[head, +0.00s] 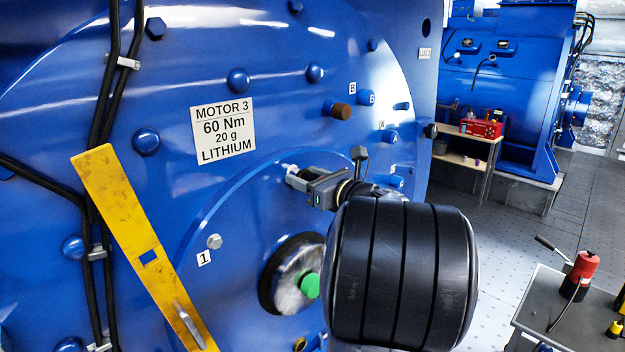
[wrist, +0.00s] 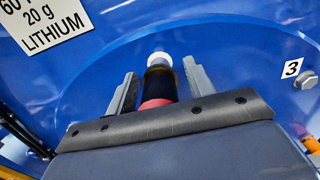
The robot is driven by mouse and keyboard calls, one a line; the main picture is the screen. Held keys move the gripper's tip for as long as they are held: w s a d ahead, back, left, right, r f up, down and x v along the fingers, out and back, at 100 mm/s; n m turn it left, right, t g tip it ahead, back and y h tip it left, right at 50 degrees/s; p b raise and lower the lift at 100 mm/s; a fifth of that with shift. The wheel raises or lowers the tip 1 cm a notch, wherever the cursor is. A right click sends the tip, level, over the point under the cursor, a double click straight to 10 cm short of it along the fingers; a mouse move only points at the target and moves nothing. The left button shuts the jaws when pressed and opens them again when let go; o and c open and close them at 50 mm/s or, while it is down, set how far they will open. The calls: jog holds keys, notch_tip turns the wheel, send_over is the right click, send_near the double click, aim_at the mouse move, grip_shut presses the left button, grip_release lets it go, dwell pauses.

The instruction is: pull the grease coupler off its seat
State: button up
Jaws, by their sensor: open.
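In the wrist view, a short cylinder with a black body and a red near end (wrist: 158,88) stands between my fingers; I take it for the grease coupler. A pale round piece (wrist: 159,58) shows at its far end, against the blue motor face. My gripper (wrist: 160,70) is open, with one grey finger on each side of the cylinder. A gap shows at least on the left; contact on the right is unclear. In the head view my gripper (head: 293,177) is close to the motor face, and the coupler cannot be made out clearly. The cylinder's near end is partly hidden by my gripper body.
My dark arm link covers the lower middle. A grey cart (head: 565,310) with a red tool stands at the lower right.

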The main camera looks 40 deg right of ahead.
jog(key=shift+w+a+r, duration=0.1)
jog(key=shift+w+a, duration=0.05)
grip_shut()
dwell(0.4)
jog(key=shift+s+f, duration=0.2)
jog(key=shift+f, duration=0.05)
jog(key=shift+s+d, duration=0.15)
jog(key=shift+s, duration=1.15)
jog(key=shift+s+d, duration=0.1)
jog(key=shift+s, duration=1.15)
jog(key=shift+s, duration=0.15)
jog(key=s+d+p, duration=0.1)
jog(key=s+p, duration=0.3)
jog(key=s, duration=1.8)
jog(key=shift+d, duration=0.4)
